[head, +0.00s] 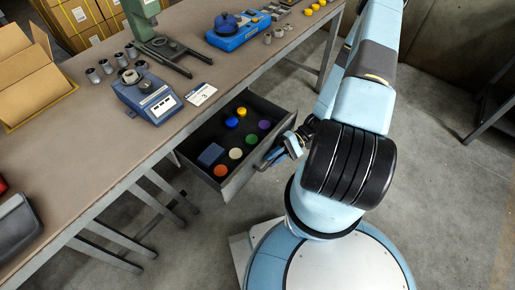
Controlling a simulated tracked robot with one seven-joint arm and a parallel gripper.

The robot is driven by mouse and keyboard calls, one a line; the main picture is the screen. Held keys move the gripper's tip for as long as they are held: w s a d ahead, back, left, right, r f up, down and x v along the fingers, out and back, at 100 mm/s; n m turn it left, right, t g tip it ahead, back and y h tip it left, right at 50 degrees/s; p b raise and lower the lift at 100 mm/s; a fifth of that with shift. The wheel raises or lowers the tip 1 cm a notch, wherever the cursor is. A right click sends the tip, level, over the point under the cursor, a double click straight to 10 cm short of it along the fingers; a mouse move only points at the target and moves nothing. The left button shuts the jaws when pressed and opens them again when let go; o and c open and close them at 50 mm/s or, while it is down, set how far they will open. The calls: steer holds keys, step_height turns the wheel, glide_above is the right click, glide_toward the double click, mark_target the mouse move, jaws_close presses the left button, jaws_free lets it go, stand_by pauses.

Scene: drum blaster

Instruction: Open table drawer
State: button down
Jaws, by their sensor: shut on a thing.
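The table drawer (196,166) is pulled out from under the long brown workbench (100,150), so its dark inside shows. In it lie a blue block (211,154) and several round caps, among them an orange one (221,170), a white one (236,153) and a purple one (264,124). My gripper (272,156) is at the drawer's front panel on its right side, shut on the drawer handle. The handle itself is mostly hidden by my gripper and arm.
On the bench are a blue scale (147,97), a green press stand (172,52), a blue fixture (238,32), small metal cylinders and an open cardboard box (32,85). Concrete floor (440,190) is clear to the right. A dark metal frame (492,110) stands at the right edge.

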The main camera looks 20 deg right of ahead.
steer(key=shift+s+d+f, duration=0.1)
steer(key=shift+s+d, duration=0.75)
steer(key=shift+s, duration=0.25)
steer(key=shift+s+d, duration=0.85)
steer(key=shift+s, duration=0.2)
steer(key=c, duration=1.4)
jaws_free()
steer(key=shift+c, duration=0.2)
steer(key=v, duration=1.3)
steer(key=shift+d, duration=0.4)
steer(key=shift+w, duration=0.15)
